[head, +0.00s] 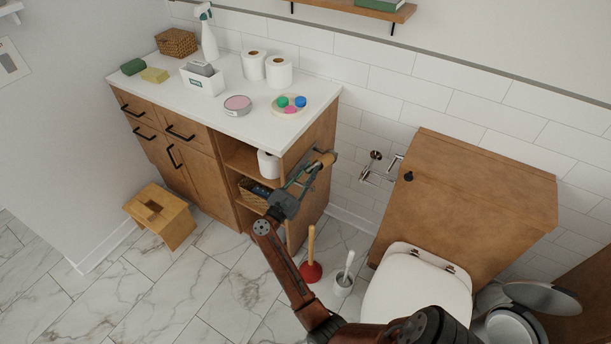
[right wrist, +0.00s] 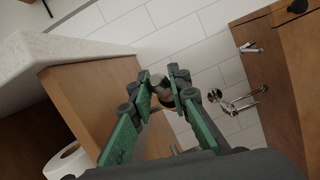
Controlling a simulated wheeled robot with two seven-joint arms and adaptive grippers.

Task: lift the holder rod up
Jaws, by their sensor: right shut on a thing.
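The holder rod (head: 326,159) is at the right side panel of the wooden cabinet; a short tan length with a dark end shows in the head view. My right gripper (head: 315,166) reaches up to it from below and is shut on it. In the right wrist view the fingertips (right wrist: 163,88) close around the rod's rounded, shiny end (right wrist: 160,83). The fingers hide most of the rod, and I cannot tell whether it is raised from its mount. My left gripper is not in view.
The cabinet's white countertop (head: 190,95) overhangs close to my right gripper. A toilet paper roll (head: 268,164) stands on the open shelf. A plunger (head: 311,270), a toilet brush (head: 344,280) and the toilet (head: 418,285) are below and right. A metal wall fitting (head: 378,172) is to the right.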

